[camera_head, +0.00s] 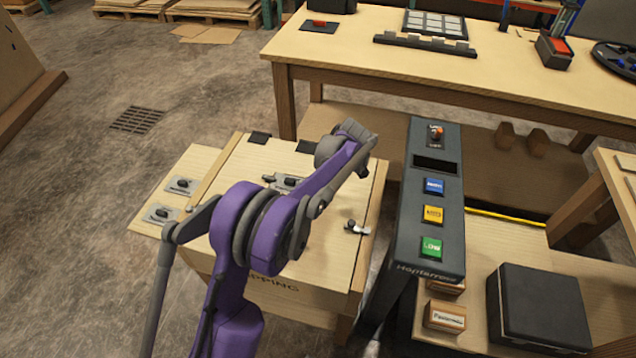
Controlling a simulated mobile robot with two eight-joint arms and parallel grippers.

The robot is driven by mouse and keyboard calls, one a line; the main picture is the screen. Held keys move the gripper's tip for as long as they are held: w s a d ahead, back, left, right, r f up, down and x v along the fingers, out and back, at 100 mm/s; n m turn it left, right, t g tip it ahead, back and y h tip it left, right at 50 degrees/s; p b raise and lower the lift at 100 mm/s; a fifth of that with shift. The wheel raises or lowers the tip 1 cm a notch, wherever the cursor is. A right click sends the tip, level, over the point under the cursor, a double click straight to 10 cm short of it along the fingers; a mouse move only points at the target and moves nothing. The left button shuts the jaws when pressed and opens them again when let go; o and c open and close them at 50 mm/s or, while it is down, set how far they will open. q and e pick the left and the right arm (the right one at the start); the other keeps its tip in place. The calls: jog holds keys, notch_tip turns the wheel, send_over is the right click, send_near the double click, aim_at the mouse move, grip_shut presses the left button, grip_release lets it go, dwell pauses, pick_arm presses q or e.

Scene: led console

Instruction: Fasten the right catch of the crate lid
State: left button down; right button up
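The wooden crate (345,272) stands low at left centre with its lid (240,165) lying flat. A small metal catch (357,228) with a dark end sits near the lid's right edge. I cannot tell whether it is fastened. A purple and grey arm of mine rises from the lower left and reaches across the lid. Its grey end (352,150) is above the crate's back right, apart from the catch in the picture. Its fingers are not clear enough to tell open from shut. The arm hides the middle and part of the front of the lid. My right gripper is not in view.
A dark console (428,215) with blue, yellow and green buttons stands close to the crate's right. Metal fittings (180,185) sit on a board at the left. A workbench (340,50) is behind. A black box (540,308) is at lower right.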

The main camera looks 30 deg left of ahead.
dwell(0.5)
pick_arm(q)
jog(key=c, duration=0.9)
grip_release()
jog(key=shift+o, duration=0.2)
jog(key=p+v, duration=0.1)
jog(key=v, duration=0.9)
jog(key=shift+r, duration=0.4)
jog(key=shift+d, duration=0.15)
